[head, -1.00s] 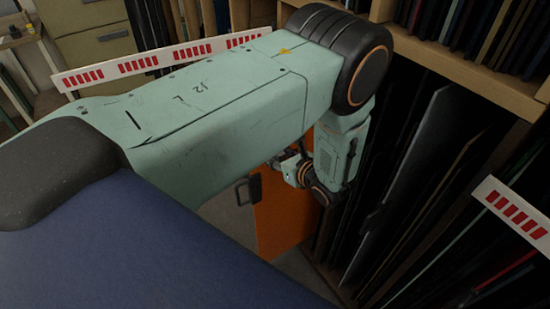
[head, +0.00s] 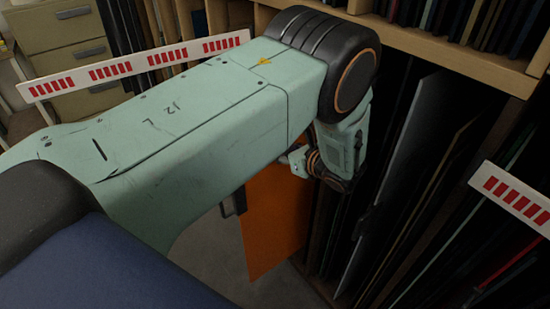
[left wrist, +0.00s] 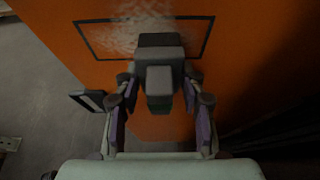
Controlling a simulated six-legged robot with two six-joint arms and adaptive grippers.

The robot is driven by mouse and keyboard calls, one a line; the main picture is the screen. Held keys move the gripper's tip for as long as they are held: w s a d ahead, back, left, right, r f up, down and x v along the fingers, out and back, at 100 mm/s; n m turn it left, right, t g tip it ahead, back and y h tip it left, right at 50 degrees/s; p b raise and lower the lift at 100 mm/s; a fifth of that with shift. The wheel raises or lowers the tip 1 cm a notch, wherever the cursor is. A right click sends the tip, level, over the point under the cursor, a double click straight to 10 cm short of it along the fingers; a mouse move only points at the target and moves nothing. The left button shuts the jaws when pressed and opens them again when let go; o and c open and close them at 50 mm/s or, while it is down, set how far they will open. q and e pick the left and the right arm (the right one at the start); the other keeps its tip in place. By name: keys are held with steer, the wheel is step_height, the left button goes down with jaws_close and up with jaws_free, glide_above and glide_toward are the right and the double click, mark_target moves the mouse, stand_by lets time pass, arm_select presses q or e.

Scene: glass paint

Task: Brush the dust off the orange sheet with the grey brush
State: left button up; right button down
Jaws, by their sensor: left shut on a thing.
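The orange sheet (head: 274,225) stands upright below my left forearm in the head view. It fills much of the left wrist view (left wrist: 255,60). A black outlined rectangle on it holds a pale grey, mottled dust patch (left wrist: 125,35). My left gripper (left wrist: 160,88) is shut on the grey brush (left wrist: 160,76), with a finger on each side. The brush overlaps the rectangle's lower edge in the picture; I cannot tell whether it touches the sheet. My right gripper is not in view.
A black handle (left wrist: 90,100) sits at the sheet's left edge. A wooden rack with dark upright panels (head: 400,180) stands close on the right of my wrist. Red-and-white barriers (head: 130,70) cross at the back left and on the right (head: 512,197).

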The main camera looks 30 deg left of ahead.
arm_select(q)
steer(key=shift+w+d, duration=0.15)
steer(key=shift+w, duration=0.15)
steer(key=shift+w+d+r+b, duration=0.7)
steer(key=shift+w+r+b, duration=0.55)
steer(key=shift+w, duration=0.65)
steer(key=shift+s+a+f+p, duration=0.1)
steer(key=shift+s+a+p, duration=0.15)
steer(key=shift+s, duration=0.4)
steer(key=shift+s+a+f+p, duration=0.1)
steer(key=shift+s+a+p, duration=0.15)
steer(key=shift+s, duration=0.45)
steer(key=shift+s+a+f+p, duration=0.1)
steer(key=shift+s+a+p, duration=0.15)
steer(key=shift+s, duration=0.4)
steer(key=shift+s+a+p, duration=0.85)
steer(key=shift+s+a, duration=0.7)
steer(key=shift+s, duration=2.1)
steer(key=shift+w+d+r+b, duration=0.15)
steer(key=shift+w+d+r, duration=0.15)
steer(key=shift+w, duration=0.35)
steer(key=shift+w+d+r+b, duration=0.1)
steer(key=shift+w+d+r, duration=0.2)
steer(key=shift+w, duration=0.35)
steer(key=shift+w+d+r+b, duration=0.2)
steer(key=shift+w+r, duration=0.15)
steer(key=shift+w, duration=0.3)
